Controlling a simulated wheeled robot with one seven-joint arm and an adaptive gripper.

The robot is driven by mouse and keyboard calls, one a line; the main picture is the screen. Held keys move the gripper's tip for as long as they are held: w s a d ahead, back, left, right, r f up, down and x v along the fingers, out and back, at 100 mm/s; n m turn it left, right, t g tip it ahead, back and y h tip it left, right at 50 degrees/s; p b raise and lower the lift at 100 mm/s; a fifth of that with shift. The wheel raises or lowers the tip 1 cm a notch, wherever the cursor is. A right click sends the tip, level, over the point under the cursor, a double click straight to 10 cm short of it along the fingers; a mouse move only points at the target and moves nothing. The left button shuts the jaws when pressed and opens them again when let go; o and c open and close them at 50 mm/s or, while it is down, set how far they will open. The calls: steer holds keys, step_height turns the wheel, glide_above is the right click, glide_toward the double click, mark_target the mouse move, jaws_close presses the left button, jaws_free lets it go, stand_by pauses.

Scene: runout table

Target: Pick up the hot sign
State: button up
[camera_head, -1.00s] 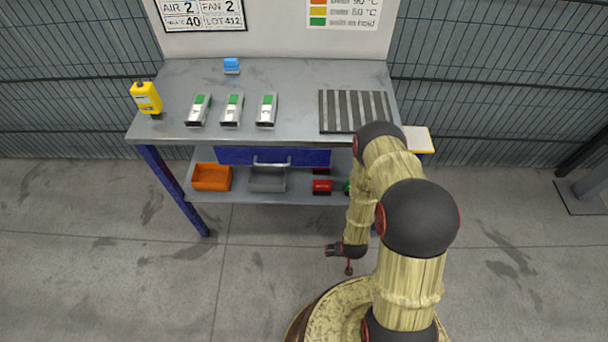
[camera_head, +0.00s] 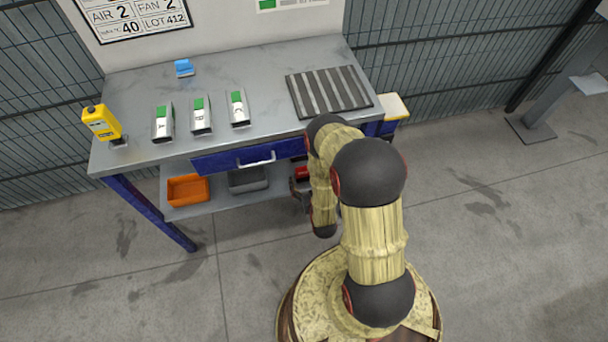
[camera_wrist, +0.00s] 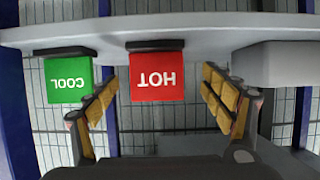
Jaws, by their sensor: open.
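The hot sign (camera_wrist: 157,76) is a red block with white HOT lettering, upside down in the wrist view. It stands on the lower shelf (camera_wrist: 200,30), which runs across the top of that view. My gripper (camera_wrist: 160,92) is open, with its yellow-padded fingers apart on either side of the sign in the picture. I see no contact; the depth gap is hard to judge. In the head view a bit of red (camera_head: 302,173) shows on the lower shelf beside my arm, and the rest there is hidden.
A green COOL sign (camera_wrist: 67,80) stands close by, left in the wrist view, near one finger. A grey bin (camera_head: 248,180) and an orange bin (camera_head: 188,190) sit on the same shelf. The blue drawer (camera_head: 235,160) hangs above. Blue table legs (camera_head: 150,210) flank the shelf.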

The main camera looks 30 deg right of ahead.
mark_target(305, 174)
steer(key=b+x, duration=0.2)
steer(key=x, duration=0.3)
steer(key=shift+d+f+b, duration=0.2)
steer(key=shift+d+b, duration=0.05)
steer(key=shift+b, duration=0.15)
steer(key=shift+r, duration=0.1)
steer(key=c, duration=0.3)
steer(key=c, duration=1)
